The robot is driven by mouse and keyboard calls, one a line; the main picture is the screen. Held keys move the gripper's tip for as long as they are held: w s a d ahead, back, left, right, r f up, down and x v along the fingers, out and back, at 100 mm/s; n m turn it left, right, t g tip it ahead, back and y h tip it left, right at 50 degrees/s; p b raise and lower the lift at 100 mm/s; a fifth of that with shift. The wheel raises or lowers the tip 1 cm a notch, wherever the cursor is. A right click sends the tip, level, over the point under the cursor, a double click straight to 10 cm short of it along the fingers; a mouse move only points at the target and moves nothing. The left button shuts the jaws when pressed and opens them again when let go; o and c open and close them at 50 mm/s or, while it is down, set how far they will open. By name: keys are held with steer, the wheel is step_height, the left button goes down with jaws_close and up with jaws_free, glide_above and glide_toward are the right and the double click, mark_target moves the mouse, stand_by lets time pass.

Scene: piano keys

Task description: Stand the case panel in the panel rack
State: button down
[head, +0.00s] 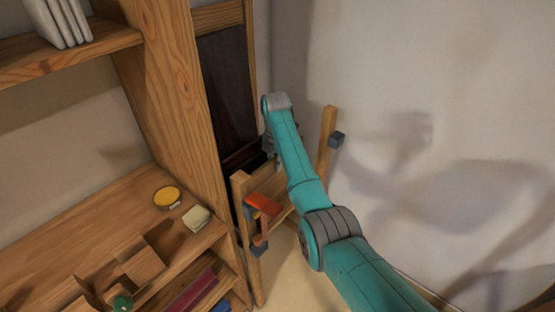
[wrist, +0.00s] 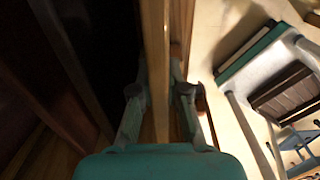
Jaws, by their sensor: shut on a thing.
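My gripper (wrist: 160,97) is shut on the edge of a narrow wooden board, which looks like the case panel (wrist: 154,35). One finger lies on each side of it. In the head view my gripper (head: 272,155) is small and partly hidden by my arm. A wooden board, apparently the same panel (head: 266,186), shows below it, between two upright wooden posts with dark blue blocks. These posts look like the panel rack (head: 328,140). My arm covers the middle, so I cannot tell how the panel's lower edge sits.
A dark wood-framed recess (head: 228,95) stands behind, close on the left. A wooden shelf unit (head: 170,70) fills the left side, with a yellow round tin (head: 167,196) on it. A red-orange piece (head: 262,205) is at the rack's front. Pale wall is at the right.

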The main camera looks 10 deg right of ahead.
stand_by(0.4)
steer(key=c, duration=1.1)
jaws_free()
steer(key=shift+f, duration=0.1)
